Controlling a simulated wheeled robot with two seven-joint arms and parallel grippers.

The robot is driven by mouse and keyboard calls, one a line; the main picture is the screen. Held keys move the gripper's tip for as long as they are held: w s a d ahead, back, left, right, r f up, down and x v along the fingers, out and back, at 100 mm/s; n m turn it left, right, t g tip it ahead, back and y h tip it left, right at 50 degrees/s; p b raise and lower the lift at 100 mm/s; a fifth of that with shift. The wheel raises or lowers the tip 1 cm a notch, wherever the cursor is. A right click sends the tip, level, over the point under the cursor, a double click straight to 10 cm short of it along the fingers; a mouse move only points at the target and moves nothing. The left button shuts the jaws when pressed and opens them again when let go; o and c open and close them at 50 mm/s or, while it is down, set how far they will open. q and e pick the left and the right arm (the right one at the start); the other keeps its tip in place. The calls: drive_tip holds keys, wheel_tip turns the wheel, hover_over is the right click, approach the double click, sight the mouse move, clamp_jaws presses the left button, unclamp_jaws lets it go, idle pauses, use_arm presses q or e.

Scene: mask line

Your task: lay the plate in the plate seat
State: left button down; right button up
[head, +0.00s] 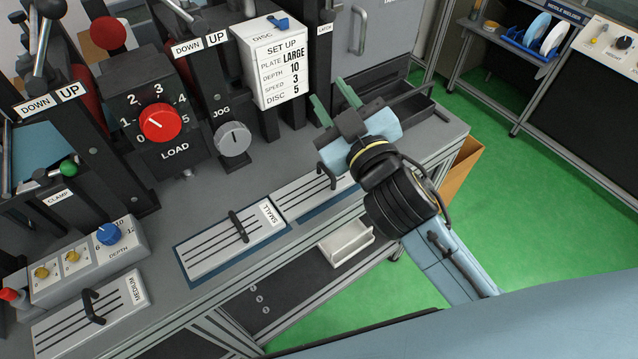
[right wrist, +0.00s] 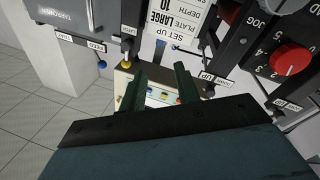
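Three flat grey slotted plates with black handles lie along the front of the bench. The plate labelled MEDIUM (head: 68,322) is at the near left, and the plate labelled SMALL (head: 215,248) is in the middle. A third plate (head: 298,202) lies to its right, its far end hidden by my right arm, so I read no label on it. My right gripper (head: 334,102) is raised above the bench near the third plate, with its two green fingers apart and nothing between them. The fingers also show apart in the right wrist view (right wrist: 160,88). I cannot identify the plate seat. My left gripper is out of view.
A set-up card (head: 281,72) reads plate LARGE, depth 10, speed 3, disc 5. Posts, levers, a red LOAD knob (head: 160,122) and a grey JOG knob (head: 233,139) stand behind the plates. A dark tray (head: 412,108) sits at the bench's right end. Green floor is clear beyond.

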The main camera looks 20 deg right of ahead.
drive_tip(key=s+a+r+n+g+y, duration=0.3)
drive_tip(key=a+r+n+y, duration=0.85)
drive_tip(key=n+y, duration=0.4)
drive_tip(key=s+a+f+n+g+y, duration=0.25)
drive_tip(key=s+a+n+g, duration=0.35)
drive_tip(key=n+g, duration=0.65)
drive_tip(key=n+g+h, duration=0.2)
drive_tip(key=n+h, duration=0.3)
drive_tip(key=h, duration=1.5)
approach(326, 169)
drive_tip(key=shift+h, duration=0.3)
drive_tip(key=f, duration=0.2)
drive_tip(key=w+f, duration=0.1)
drive_tip(key=f, duration=0.1)
drive_tip(key=shift+w+f, duration=0.15)
drive_tip(key=shift+w, duration=0.05)
drive_tip(key=shift+a+f, duration=0.2)
drive_tip(key=shift+f, duration=1.35)
drive_tip(key=shift+a+f, duration=0.2)
drive_tip(key=shift+f, duration=1.35)
